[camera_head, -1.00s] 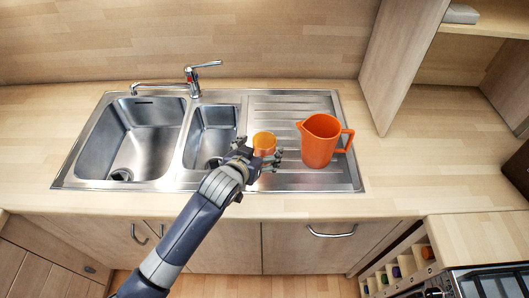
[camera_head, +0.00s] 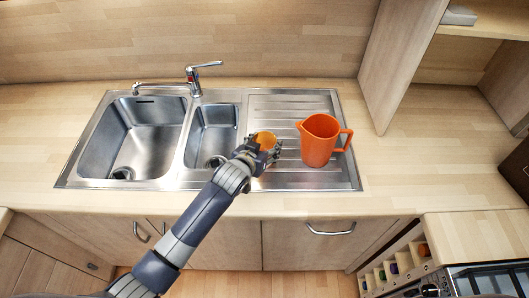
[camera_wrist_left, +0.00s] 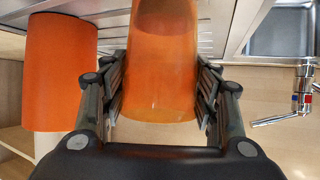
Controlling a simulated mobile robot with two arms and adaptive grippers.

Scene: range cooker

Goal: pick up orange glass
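The orange glass (camera_head: 265,138) stands on the drainboard, just right of the small sink bowl. It is see-through orange and fills the middle of the left wrist view (camera_wrist_left: 162,60). My left gripper (camera_head: 264,152) is around it, with one finger on each side. In the left wrist view the finger pads (camera_wrist_left: 162,85) lie against the glass's sides, so it looks shut on the glass. The gripper hides part of the glass in the head view. My right gripper is not in view.
An orange jug (camera_head: 319,145) stands on the drainboard (camera_head: 290,103) close to the right of the glass. It also shows in the left wrist view (camera_wrist_left: 60,70). The tap (camera_head: 192,78) is behind the sink. Counter to the right is clear.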

